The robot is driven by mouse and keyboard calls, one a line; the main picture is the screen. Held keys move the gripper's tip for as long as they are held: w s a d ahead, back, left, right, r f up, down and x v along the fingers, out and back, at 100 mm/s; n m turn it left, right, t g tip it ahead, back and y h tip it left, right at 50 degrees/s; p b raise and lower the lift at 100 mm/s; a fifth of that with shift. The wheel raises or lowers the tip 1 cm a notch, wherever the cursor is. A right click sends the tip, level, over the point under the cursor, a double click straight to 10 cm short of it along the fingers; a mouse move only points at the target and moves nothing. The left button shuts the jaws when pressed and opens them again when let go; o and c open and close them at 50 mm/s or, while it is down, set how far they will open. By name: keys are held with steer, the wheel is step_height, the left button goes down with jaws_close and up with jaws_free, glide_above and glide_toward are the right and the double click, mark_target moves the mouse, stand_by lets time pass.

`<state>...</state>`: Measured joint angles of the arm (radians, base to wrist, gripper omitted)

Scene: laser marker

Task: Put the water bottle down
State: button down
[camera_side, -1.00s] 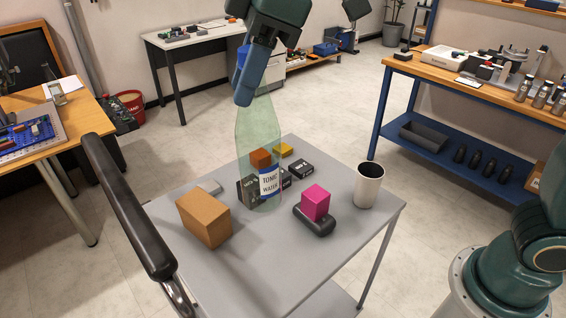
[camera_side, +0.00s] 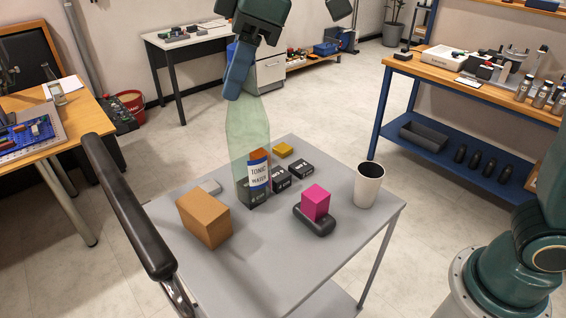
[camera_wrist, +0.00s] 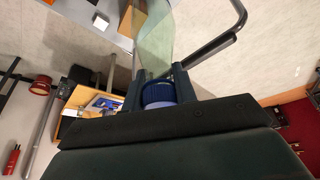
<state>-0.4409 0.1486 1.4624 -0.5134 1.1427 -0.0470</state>
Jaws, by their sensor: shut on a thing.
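The water bottle (camera_side: 247,135) is clear green with a white and blue "Tonic Water" label. It is upright in the side view, over the far left part of the grey cart top (camera_side: 262,262). I cannot tell whether its base touches the cart. My gripper (camera_side: 236,86) is shut on the bottle's top end. In the wrist view the blue cap (camera_wrist: 158,92) sits between my fingers, and the green bottle body (camera_wrist: 153,45) extends away from it. Dark boxes show through and beside the bottle's lower part.
Around the bottle are an orange-brown block (camera_side: 204,218), dark boxes (camera_side: 299,168), a yellow block (camera_side: 283,150), a pink cube (camera_side: 316,202) on a black case (camera_side: 314,222) and a white cup (camera_side: 368,186). The cart's black handle (camera_side: 128,205) rises at left. The cart's front is clear.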

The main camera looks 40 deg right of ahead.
steer(key=w+d+f+m+t+h, duration=0.15)
steer(key=w+d+f, duration=0.25)
steer(key=w, duration=0.4)
steer(key=w+d+f+m, duration=0.3)
steer(key=w+d, duration=0.1)
steer(key=w, duration=0.4)
steer(key=w+d+f+m, duration=0.2)
steer(key=w+d+f, duration=0.2)
steer(key=w, duration=0.5)
step_height(320, 180, down, 8)
steer(key=shift+s+a, duration=0.15)
steer(key=shift+a, duration=0.15)
steer(key=shift+f, duration=0.15)
steer(key=c, duration=1.1)
jaws_free()
steer(key=shift+v, duration=6.2)
